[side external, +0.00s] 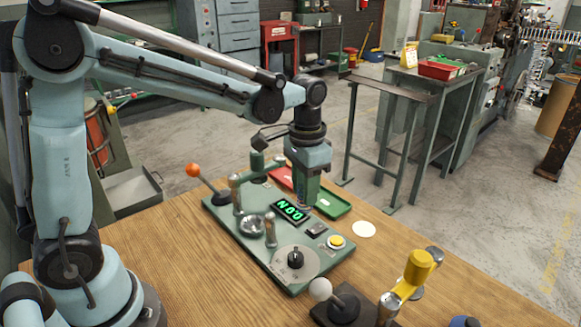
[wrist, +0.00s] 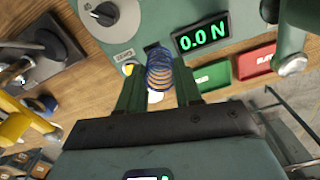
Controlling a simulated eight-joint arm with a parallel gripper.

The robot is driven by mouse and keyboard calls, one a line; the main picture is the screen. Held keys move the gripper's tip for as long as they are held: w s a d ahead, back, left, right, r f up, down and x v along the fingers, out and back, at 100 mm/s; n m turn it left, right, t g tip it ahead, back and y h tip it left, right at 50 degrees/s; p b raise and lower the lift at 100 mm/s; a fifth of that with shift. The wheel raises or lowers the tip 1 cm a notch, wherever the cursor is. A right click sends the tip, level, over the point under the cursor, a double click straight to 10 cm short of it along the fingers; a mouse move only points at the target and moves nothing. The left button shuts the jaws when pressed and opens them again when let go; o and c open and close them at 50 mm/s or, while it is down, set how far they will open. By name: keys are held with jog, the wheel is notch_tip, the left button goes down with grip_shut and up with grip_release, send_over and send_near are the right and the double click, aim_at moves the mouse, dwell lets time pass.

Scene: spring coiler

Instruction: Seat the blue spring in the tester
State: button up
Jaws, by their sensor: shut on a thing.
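The blue spring (wrist: 159,72) is held between the two green fingers of my gripper (wrist: 158,90), seen in the wrist view. In the side view my gripper (side external: 304,198) is over the far right edge of the tester, and I cannot make out the spring there. The tester (side external: 318,262) is a green panel on the wooden table. Its display (side external: 290,210) is lit green and reads 0.0 N in the wrist view (wrist: 203,37). A round metal plate (side external: 252,227) sits between two short posts on the panel. The spring is apart from this plate.
A green tray (side external: 334,206) and a red tray (side external: 281,177) lie beyond the panel. An orange-knobbed lever (side external: 193,170) rises at the panel's left. A white-knobbed lever (side external: 320,289) and a yellow-handled device (side external: 418,268) stand in front. A white disc (side external: 364,229) lies on bare table.

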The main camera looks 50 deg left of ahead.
jog(key=s+a+r+n, duration=0.1)
jog(key=s+a+n, duration=0.2)
jog(key=s+a, duration=0.5)
jog(key=shift+w+f, duration=0.15)
jog(key=shift+f, duration=2.5)
jog(key=shift+f, duration=0.65)
jog(key=o, duration=0.9)
jog(key=shift+o, duration=0.4)
jog(key=shift+o, duration=1.1)
